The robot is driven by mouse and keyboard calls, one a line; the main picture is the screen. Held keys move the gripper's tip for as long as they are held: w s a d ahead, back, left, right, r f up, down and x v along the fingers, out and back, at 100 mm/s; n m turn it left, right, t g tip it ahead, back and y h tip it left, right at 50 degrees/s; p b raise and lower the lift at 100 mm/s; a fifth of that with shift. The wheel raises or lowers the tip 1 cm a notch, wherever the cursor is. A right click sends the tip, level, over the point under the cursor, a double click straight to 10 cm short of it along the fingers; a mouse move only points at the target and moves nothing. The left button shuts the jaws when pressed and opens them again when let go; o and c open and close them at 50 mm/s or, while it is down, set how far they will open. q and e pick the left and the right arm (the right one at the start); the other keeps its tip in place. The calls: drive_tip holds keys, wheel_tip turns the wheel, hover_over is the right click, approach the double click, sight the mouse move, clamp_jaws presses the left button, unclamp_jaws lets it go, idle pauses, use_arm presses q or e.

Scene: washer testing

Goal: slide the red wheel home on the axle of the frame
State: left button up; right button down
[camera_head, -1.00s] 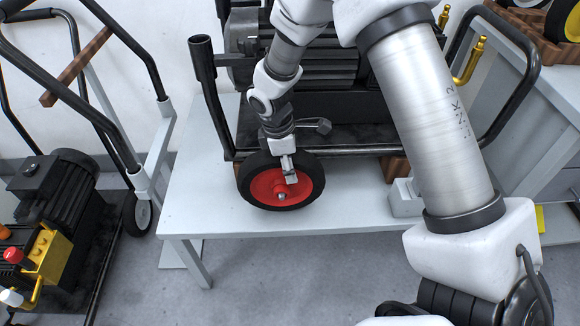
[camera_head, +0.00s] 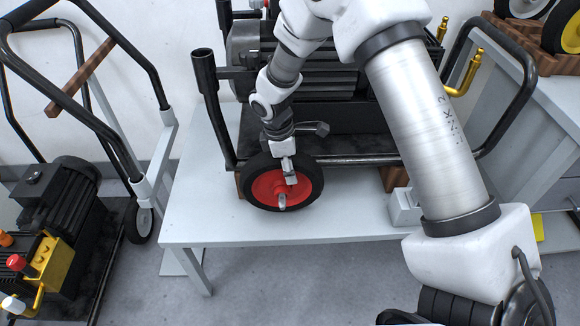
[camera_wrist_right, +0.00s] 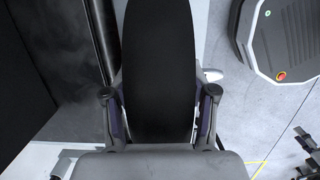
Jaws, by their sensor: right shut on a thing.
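The red wheel (camera_head: 266,187) with a black tyre stands upright at the front left corner of the black frame (camera_head: 345,157) on the table. My right gripper (camera_head: 290,178) comes from above and is shut on the wheel, one finger showing on its red hub. In the right wrist view the black tyre (camera_wrist_right: 158,75) lies between the two fingers. A grey axle tip (camera_head: 282,201) shows at the hub's centre. Whether the wheel is fully seated is hidden behind the tyre. My left gripper is not in view.
The white table (camera_head: 200,215) has bare room left of the wheel and along its front. A small grey block (camera_head: 404,207) sits at its right. Another machine on a cart (camera_head: 60,200) stands at left. Wheels in a wooden rack (camera_head: 555,55) are at upper right.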

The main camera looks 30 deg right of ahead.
drive_tip(key=shift+c, duration=1.2)
unclamp_jaws()
drive_tip(key=r, duration=0.4)
drive_tip(key=a+r, duration=0.1)
drive_tip(key=r, duration=0.3)
drive_tip(key=w+a+r, duration=0.1)
drive_tip(key=r, duration=0.3)
